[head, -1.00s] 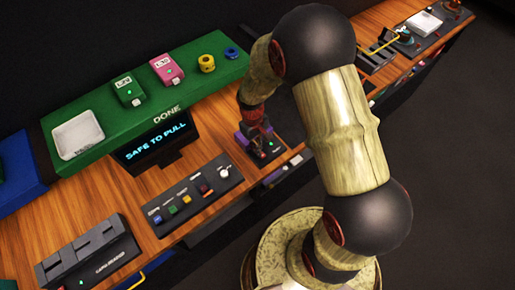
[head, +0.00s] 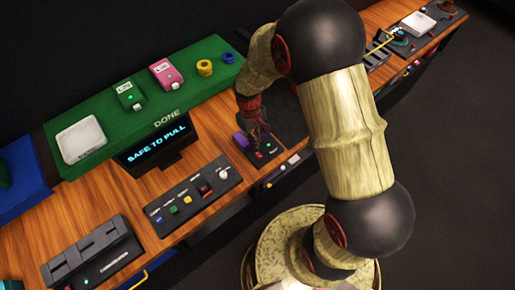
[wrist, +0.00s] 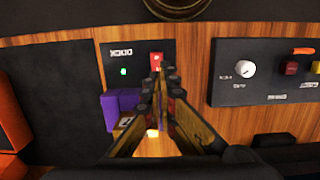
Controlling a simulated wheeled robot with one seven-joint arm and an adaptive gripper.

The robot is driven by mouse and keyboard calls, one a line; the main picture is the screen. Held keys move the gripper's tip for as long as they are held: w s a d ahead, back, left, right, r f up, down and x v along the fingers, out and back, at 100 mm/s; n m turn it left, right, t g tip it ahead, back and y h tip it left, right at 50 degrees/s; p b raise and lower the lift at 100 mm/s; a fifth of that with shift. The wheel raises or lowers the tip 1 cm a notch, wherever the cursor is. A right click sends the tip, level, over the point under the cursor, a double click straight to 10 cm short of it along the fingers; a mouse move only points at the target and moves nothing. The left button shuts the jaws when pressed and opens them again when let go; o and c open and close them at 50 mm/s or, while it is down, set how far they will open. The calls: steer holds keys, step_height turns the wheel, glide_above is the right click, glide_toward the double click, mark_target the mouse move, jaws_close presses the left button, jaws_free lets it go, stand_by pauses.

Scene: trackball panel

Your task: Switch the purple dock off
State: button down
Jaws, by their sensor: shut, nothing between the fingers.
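The purple dock (head: 241,140) sits on a small black panel on the wooden counter. In the wrist view the purple block (wrist: 122,104) stands left of my fingers. Its panel has a lit green light (wrist: 123,71) and a red switch (wrist: 156,60). My gripper (wrist: 162,78) is shut and empty, with its fingertips just in front of the red switch and partly covering it. I cannot tell whether they touch it. In the head view my gripper (head: 258,143) is over the same panel, beside the purple block.
A black panel with knobs and coloured buttons (head: 194,197) lies to the left in the head view. Behind it a screen reads "SAFE TO PULL" (head: 158,143). A green DONE tray (head: 165,118) holds several items. Bare wood separates the panels.

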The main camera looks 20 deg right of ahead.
step_height(320, 180, up, 8)
steer(key=w, duration=0.1)
steer(key=shift+a, duration=0.15)
steer(key=shift+f, duration=0.1)
stand_by(0.4)
steer(key=s+r+m+t+b, duration=0.1)
steer(key=s+r+t+b, duration=0.2)
steer(key=s+r+b, duration=0.2)
steer(key=s+d+r+m+t+b, duration=0.1)
steer(key=s+r+t+b, duration=0.3)
steer(key=s+b, duration=0.5)
steer(key=s+r+m, duration=0.1)
steer(key=s, duration=0.2)
steer(key=shift+s+d+r+m+y, duration=0.3)
steer(key=shift+r, duration=0.05)
steer(key=shift+w, duration=0.1)
